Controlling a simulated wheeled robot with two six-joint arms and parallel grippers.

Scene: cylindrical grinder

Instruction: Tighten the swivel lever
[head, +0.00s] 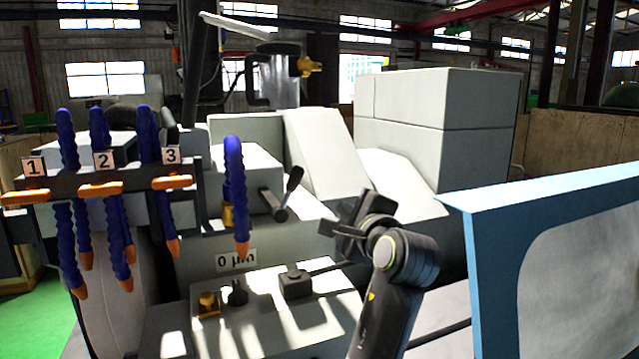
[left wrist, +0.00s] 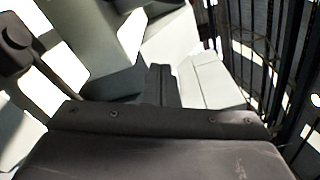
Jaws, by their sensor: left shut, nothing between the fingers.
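The swivel lever (head: 291,181) is a short black handle on a dark cylindrical pivot, standing tilted up on the front of the pale grinder. My left gripper (head: 335,229) is to the right of the lever and slightly lower, apart from it. Its dark fingers (left wrist: 161,84) are shut and empty in the left wrist view. A black knob on a rod (left wrist: 17,38) shows at the left edge of that view; I cannot tell whether it is this lever. My right gripper is not in view.
Blue coolant hoses (head: 236,190) with orange tips hang left of the lever. A panel with knobs (head: 237,293) and a small black box with a rod (head: 296,283) lies below. A blue-framed guard (head: 490,270) stands at the right, near my left arm.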

